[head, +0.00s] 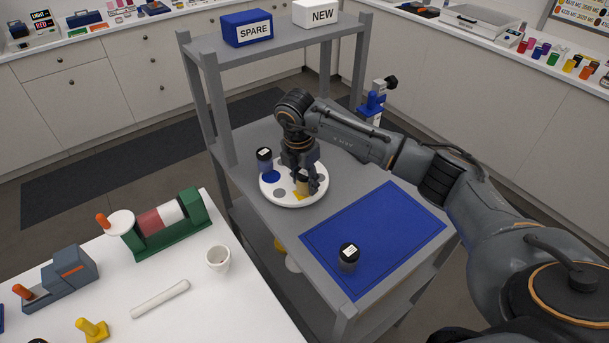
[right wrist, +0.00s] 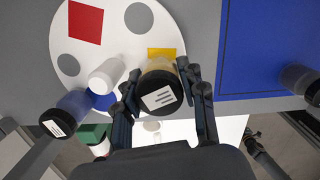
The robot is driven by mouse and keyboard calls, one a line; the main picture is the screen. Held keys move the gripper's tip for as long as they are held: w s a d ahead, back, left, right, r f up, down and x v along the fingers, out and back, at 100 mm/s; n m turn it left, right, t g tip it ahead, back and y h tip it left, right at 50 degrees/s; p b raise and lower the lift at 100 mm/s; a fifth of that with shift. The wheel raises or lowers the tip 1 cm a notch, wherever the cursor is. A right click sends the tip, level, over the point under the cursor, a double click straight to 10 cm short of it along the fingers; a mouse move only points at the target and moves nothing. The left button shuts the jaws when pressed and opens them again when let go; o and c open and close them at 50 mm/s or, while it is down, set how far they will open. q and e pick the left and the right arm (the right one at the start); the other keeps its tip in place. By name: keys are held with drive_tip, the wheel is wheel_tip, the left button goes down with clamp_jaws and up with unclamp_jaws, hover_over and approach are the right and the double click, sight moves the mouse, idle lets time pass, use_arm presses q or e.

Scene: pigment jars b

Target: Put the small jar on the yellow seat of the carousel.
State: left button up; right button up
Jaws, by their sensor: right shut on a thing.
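The white round carousel (head: 268,192) stands on the grey shelf unit. Its yellow seat (right wrist: 160,52) shows partly behind the jar in the right wrist view. My right gripper (head: 305,183) is shut on a small jar (right wrist: 158,88) with a black lid, a white label and a yellowish body. It holds the jar upright over or on the yellow seat; I cannot tell whether the base touches. A blue jar with a black lid (head: 264,158) stands at the carousel's back left edge, near the blue seat (head: 271,177).
A dark jar (head: 348,257) stands on the blue mat (head: 385,225), right of the carousel. A white knob (right wrist: 105,75) rises from the carousel's middle. Shelf posts and a top shelf with SPARE (head: 248,29) and NEW (head: 315,12) boxes stand behind. A white table (head: 230,300) is at left.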

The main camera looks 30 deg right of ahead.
drive_tip(key=shift+f, duration=0.15)
drive_tip(key=shift+f, duration=0.1)
drive_tip(key=shift+f+b, duration=0.15)
drive_tip(key=shift+b, duration=0.15)
drive_tip(key=o, duration=1)
